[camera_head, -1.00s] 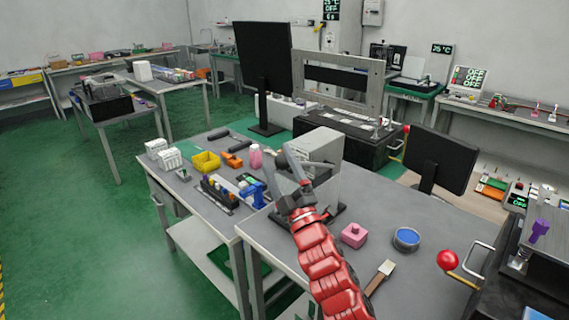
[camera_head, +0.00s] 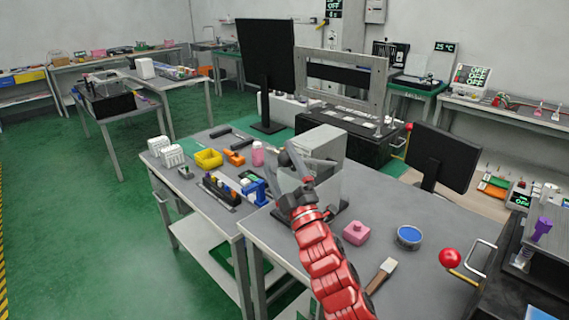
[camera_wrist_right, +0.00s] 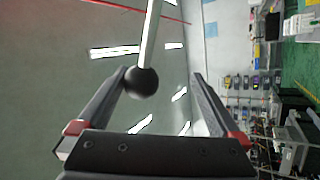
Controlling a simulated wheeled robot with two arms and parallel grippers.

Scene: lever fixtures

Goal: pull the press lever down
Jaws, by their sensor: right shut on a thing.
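The press lever shows in the right wrist view as a pale bar (camera_wrist_right: 151,35) ending in a round black knob (camera_wrist_right: 142,82). The knob lies between the fingers of my right gripper (camera_wrist_right: 160,80), close against the left finger. In the head view my right gripper (camera_head: 291,158) is over the workbench, in front of a grey box-shaped machine (camera_head: 320,146). The dark knob (camera_head: 284,159) is at its fingertips, and the rest of the lever is hard to make out there. My left gripper is out of view.
A red ball handle (camera_head: 450,257) stands at the right. A monitor (camera_head: 266,70) rises behind.

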